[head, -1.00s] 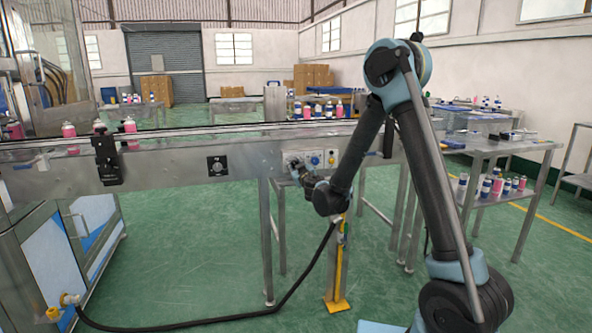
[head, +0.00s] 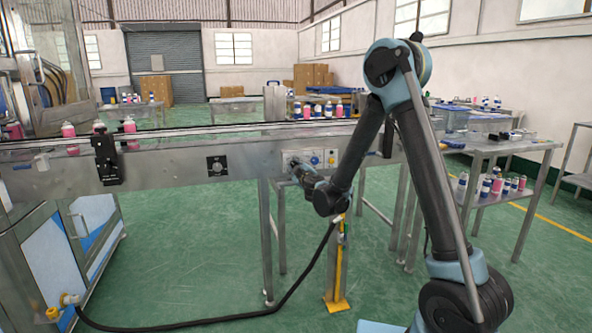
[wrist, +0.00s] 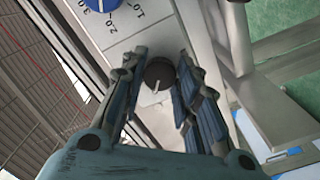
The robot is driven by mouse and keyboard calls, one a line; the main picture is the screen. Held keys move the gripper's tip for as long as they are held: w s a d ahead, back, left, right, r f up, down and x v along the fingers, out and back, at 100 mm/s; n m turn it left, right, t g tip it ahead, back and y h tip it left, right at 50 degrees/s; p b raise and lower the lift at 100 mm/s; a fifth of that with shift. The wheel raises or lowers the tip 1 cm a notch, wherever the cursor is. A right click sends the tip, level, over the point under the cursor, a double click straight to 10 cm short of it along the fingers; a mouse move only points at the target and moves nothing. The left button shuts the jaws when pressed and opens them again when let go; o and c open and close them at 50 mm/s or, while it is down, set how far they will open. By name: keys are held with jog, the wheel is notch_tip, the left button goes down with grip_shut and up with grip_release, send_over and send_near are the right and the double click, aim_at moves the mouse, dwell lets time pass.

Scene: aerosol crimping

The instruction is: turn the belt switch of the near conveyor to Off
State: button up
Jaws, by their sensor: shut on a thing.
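The near conveyor (head: 240,150) runs across the head view, with a pale control panel (head: 300,155) on its front side. In the wrist view the belt switch (wrist: 160,74) is a round dark knob with a light pointer mark. My gripper (wrist: 166,80) is shut on this knob, one finger on each side. In the head view my gripper (head: 297,168) is at the left part of the panel and hides the switch there. The switch's position labels cannot be read.
A blue numbered dial (wrist: 100,3) sits beside the switch on the panel, also in the head view (head: 315,160). Another black knob (head: 217,166) is farther left on the conveyor side. A black hose (head: 290,295) curves along below. Pink cans (head: 129,125) stand on the belt.

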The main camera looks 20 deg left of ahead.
jog(key=shift+s+a, duration=0.1)
jog(key=shift+a, duration=0.05)
jog(key=o, duration=1.1)
jog(key=shift+c, duration=0.2)
jog(key=v, duration=1.2)
jog(key=shift+f, duration=0.1)
